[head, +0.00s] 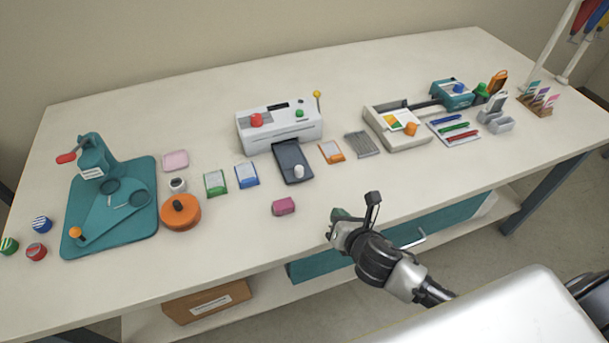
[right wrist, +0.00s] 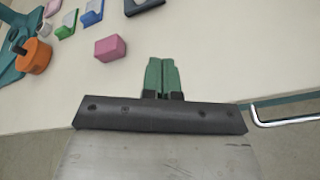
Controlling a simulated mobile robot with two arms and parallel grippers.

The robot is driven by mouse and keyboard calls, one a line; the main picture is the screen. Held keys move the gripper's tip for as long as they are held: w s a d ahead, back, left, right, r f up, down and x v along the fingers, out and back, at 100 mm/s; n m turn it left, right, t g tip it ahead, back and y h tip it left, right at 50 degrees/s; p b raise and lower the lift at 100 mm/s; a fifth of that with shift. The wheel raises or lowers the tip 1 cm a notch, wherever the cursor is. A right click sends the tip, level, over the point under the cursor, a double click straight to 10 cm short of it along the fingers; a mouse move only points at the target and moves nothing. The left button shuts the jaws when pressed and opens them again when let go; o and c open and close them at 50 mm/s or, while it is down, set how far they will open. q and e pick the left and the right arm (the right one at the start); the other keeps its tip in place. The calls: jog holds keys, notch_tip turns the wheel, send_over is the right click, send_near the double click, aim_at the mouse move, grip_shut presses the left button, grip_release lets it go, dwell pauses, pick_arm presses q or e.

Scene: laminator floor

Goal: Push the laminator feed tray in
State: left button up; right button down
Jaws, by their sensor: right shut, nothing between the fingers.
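The laminator (head: 279,122) is a white box with a red knob, a green button and a yellow-tipped lever, at the middle of the table. Its dark feed tray (head: 290,158) sticks out of the front towards me, with a white knob (head: 299,171) near its outer end. In the right wrist view a dark corner, probably the tray's (right wrist: 139,5), shows at the top edge. My right gripper (head: 340,214) is at the table's front edge, to the right of and nearer than the tray, apart from it. Its green fingers (right wrist: 162,75) are together and empty. My left gripper is not in view.
A pink block (head: 284,206) lies on the table between gripper and tray, to the left; it also shows in the right wrist view (right wrist: 110,48). An orange card (head: 331,152) and grey rods (head: 362,144) lie right of the tray. A teal drawer (head: 440,228) is below the tabletop.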

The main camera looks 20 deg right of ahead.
aim_at(301, 173)
jog(key=n, duration=0.2)
jog(key=w+r+n+y, duration=0.1)
jog(key=n, duration=0.2)
jog(key=shift+w+a+r+t, duration=0.15)
jog(key=shift+a+r+t, duration=0.05)
jog(key=shift+t, duration=0.1)
jog(key=shift+w+n+y, duration=0.15)
jog(key=shift+n+y, duration=0.25)
jog(key=shift+n, duration=0.3)
jog(key=shift+w+a, duration=0.1)
jog(key=shift+w, duration=0.1)
jog(key=x, duration=0.4)
jog(key=r+p+x, duration=0.1)
jog(key=x, duration=0.8)
jog(key=shift+w+a+r+p, duration=0.1)
jog(key=shift+w+p, duration=0.2)
jog(key=shift+p, duration=0.1)
jog(key=w+b, duration=0.2)
jog(key=w, duration=0.5)
jog(key=shift+w+a, duration=0.1)
jog(key=shift+w, duration=0.05)
jog(key=shift+r, duration=0.3)
